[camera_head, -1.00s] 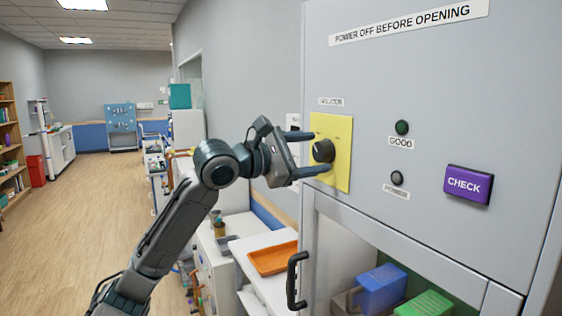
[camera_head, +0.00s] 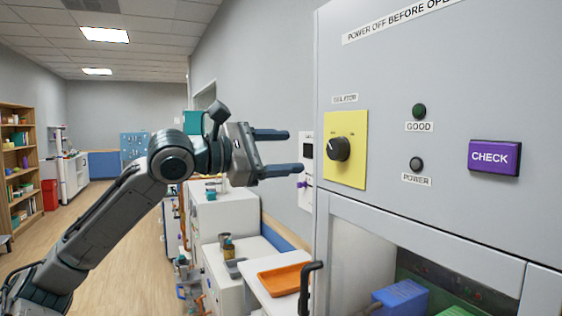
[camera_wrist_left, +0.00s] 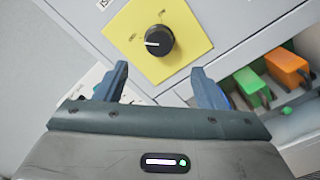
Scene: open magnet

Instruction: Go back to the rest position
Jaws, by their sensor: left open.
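My left gripper (camera_head: 280,153) is open and empty, its two fingers pointing right toward the grey cabinet front (camera_head: 440,50). A gap lies between the fingertips and the black isolator knob (camera_head: 338,149) on its yellow plate (camera_head: 346,178). In the left wrist view the open fingers (camera_wrist_left: 158,85) frame the lower edge of the yellow plate (camera_wrist_left: 190,30), with the knob (camera_wrist_left: 159,40) beyond them, untouched. The knob's white mark points left in the wrist view. My right gripper is in neither view.
A purple CHECK button (camera_head: 495,157) and a dark green GOOD lamp (camera_head: 419,111) are on the cabinet front. A black handle (camera_head: 308,290) stands out below. An orange tray (camera_head: 285,279) sits on a bench at the left. Open floor (camera_head: 110,235) lies further left.

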